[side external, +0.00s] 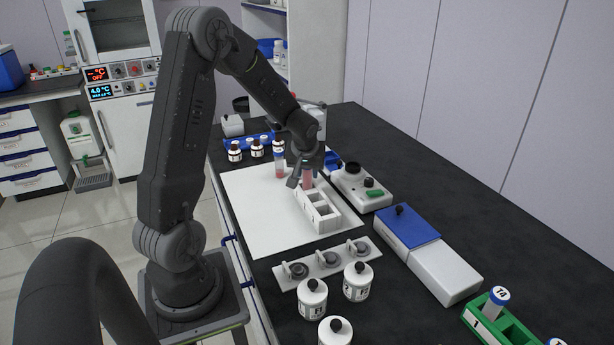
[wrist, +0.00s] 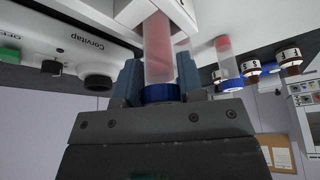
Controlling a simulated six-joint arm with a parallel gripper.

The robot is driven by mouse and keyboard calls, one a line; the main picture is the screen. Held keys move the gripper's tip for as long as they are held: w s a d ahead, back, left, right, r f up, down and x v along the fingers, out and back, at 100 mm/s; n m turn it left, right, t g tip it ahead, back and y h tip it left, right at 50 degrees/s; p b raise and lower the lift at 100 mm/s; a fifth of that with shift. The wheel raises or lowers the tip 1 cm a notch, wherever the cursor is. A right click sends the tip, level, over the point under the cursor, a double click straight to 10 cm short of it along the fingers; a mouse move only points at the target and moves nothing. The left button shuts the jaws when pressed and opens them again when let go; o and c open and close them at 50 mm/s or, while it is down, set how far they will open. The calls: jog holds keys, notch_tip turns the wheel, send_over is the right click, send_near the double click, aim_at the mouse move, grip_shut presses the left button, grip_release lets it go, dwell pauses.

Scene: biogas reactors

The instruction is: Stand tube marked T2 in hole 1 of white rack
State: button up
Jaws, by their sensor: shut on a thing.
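My gripper (side external: 299,177) is shut on a tube (side external: 308,174) with reddish contents. The wrist view shows its blue cap and clear-to-pink body (wrist: 158,60) between my two fingers (wrist: 159,83). No mark on this tube is readable. The white rack (side external: 322,222), with square openings, stands on the white mat. The held tube is upright at the rack's far end; whether its lower end is inside a hole or just above it I cannot tell. Part of the rack (wrist: 128,10) also shows in the wrist view. No hole number is readable.
Another reddish tube (side external: 279,164) stands upright left of my gripper. Brown bottles (side external: 256,150) stand behind it. A white device (side external: 358,186) sits close right of the rack. A plate with round fittings (side external: 325,264) lies in front. The white mat (side external: 258,213) is clear on the left.

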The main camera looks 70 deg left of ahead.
jog(key=shift+f, duration=1)
jog(key=shift+f, duration=0.1)
jog(key=o, duration=1)
jog(key=shift+c, duration=0.2)
jog(key=v, duration=1.2)
jog(key=s+d+r+m+t+h, duration=0.1)
jog(key=s+d+m, duration=0.3)
jog(key=d, duration=0.4)
jog(key=s+d+r+m+t+h, duration=0.1)
jog(key=s+d+r+m, duration=0.2)
jog(key=d, duration=0.5)
jog(key=s+d+r+m+t+h, duration=0.1)
jog(key=s+d+r+m, duration=0.3)
jog(key=d, duration=0.5)
jog(key=shift+s+m+h, duration=0.3)
jog(key=shift+s+h, duration=0.1)
jog(key=shift+s, duration=0.35)
